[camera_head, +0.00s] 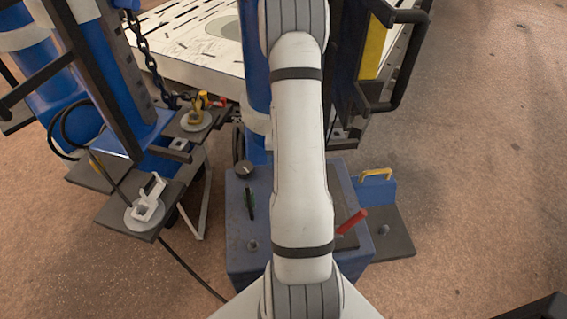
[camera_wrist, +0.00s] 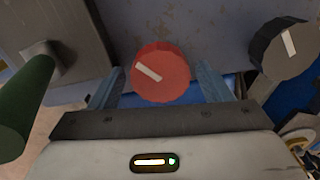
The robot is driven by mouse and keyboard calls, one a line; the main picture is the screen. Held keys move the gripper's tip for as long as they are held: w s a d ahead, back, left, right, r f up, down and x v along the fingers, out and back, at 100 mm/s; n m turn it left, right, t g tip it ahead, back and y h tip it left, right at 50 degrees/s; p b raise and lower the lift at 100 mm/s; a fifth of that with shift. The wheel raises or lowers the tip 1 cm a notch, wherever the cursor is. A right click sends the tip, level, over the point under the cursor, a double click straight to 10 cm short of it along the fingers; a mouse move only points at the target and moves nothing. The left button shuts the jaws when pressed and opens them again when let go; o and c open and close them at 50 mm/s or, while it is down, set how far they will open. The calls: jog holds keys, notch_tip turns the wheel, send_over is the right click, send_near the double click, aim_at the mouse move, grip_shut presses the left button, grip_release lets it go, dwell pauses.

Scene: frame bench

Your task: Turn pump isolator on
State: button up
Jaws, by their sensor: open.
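A round red knob (camera_wrist: 172,84) with a white mark slanting from upper left to lower right is on a blue-grey panel (camera_wrist: 205,22) in the wrist view. My gripper (camera_wrist: 160,74) is open, with one finger on each side of the red knob. I cannot tell whether the fingers touch it. A dark knob (camera_wrist: 272,62) with a pale mark stands to the right. No label shows which control is the pump isolator. In the head view, my arm hides the red knob and my gripper.
A green handle (camera_wrist: 22,118) is close to the left of my gripper. A bracket with a yellow handle (camera_head: 376,174) stands right.

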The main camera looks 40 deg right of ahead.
notch_tip(320, 180, up, 7)
jog(key=shift+r, duration=0.2)
dwell(0.3)
